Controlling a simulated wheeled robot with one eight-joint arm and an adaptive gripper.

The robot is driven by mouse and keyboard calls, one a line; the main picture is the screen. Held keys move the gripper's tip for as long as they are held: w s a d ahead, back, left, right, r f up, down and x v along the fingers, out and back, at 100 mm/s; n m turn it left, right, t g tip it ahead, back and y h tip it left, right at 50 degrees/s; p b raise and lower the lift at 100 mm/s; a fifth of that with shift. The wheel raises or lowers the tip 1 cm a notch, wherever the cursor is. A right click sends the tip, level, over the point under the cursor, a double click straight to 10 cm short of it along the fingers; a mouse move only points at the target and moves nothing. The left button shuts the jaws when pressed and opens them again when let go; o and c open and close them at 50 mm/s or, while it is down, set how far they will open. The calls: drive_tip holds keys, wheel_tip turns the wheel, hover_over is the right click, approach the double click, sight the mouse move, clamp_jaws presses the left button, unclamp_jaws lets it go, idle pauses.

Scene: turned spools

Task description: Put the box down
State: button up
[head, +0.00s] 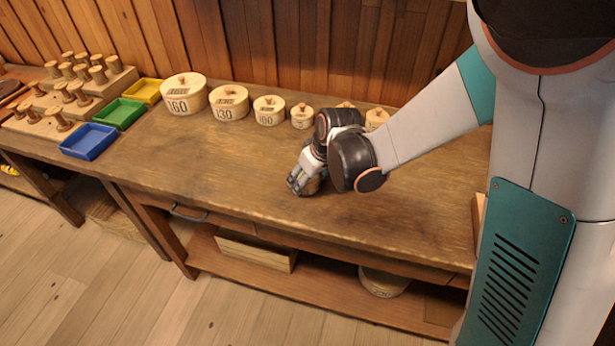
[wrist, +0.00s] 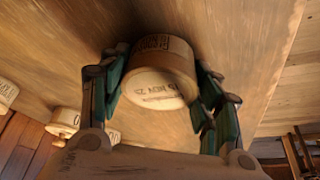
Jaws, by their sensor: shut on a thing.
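In the wrist view, a small round pale wooden box (wrist: 160,80) with dark printed lettering sits between the two fingers of my gripper (wrist: 163,72). The fingers are shut on its sides. In the head view my gripper (head: 305,182) is low over the front middle of the wooden workbench (head: 240,190). There the box is mostly hidden by the fingers and wrist. The bench top lies close behind the box in the wrist view, with a dark shadow beside it. I cannot tell whether the box touches the wood.
Round lidded boxes marked 160 (head: 184,94), 130 (head: 229,102) and 100 (head: 269,111), with smaller ones, line the bench's back. Blue (head: 89,141), green (head: 119,113) and yellow (head: 146,91) trays and spool racks (head: 70,110) stand left. The bench top left of my gripper is clear.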

drive_tip(key=o, duration=1.1)
drive_tip(key=shift+c, duration=0.2)
drive_tip(key=p+v, duration=0.5)
drive_tip(key=v, duration=0.7)
drive_tip(key=s+d+r+m+t+h, duration=0.1)
drive_tip(key=s+d+r+m, duration=0.2)
drive_tip(key=s+d+r, duration=0.2)
drive_tip(key=s+d+r+m+t+h, duration=0.1)
drive_tip(key=s+d+r+m, duration=0.3)
drive_tip(key=s, duration=0.8)
drive_tip(key=shift+d+r+t+h, duration=0.55)
drive_tip(key=shift+d+r, duration=0.75)
drive_tip(key=shift+d, duration=1.05)
